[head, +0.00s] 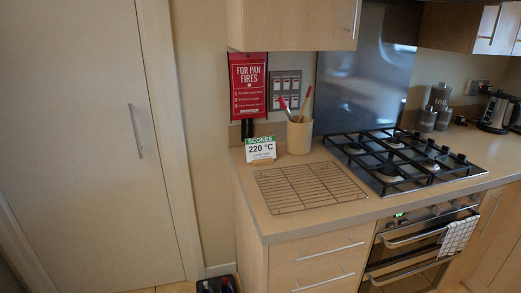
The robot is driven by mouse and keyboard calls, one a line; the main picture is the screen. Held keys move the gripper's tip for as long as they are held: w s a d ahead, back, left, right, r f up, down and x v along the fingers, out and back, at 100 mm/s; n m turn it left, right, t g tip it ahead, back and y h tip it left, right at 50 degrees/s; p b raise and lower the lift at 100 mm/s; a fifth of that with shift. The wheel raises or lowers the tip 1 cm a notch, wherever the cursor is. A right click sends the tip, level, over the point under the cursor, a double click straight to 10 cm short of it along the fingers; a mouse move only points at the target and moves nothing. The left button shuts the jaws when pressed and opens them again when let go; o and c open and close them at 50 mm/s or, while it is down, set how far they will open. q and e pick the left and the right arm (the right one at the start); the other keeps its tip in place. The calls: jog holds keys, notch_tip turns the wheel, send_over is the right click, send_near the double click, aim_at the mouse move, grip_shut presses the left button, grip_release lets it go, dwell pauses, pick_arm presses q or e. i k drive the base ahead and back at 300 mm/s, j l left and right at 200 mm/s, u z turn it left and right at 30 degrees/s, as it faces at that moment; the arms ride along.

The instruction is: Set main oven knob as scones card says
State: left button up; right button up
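The oven (412,248) is built in under the hob at the right. Its control panel (420,217) has a lit green display (399,214). Small knobs seem to sit along the panel, but they are too small to tell apart or to read their settings. Neither of my grippers is in view.
A wire rack (310,187) lies on the worktop left of the gas hob (402,158). A checked towel (458,236) hangs on the upper oven handle. Drawers (315,262) stand left of the oven. A closed door (90,130) is at the left.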

aim_at(476, 198)
jog(key=z, duration=1.5)
jog(key=i+l+u, duration=0.2)
jog(key=i+l, duration=1)
jog(key=i, duration=0.1)
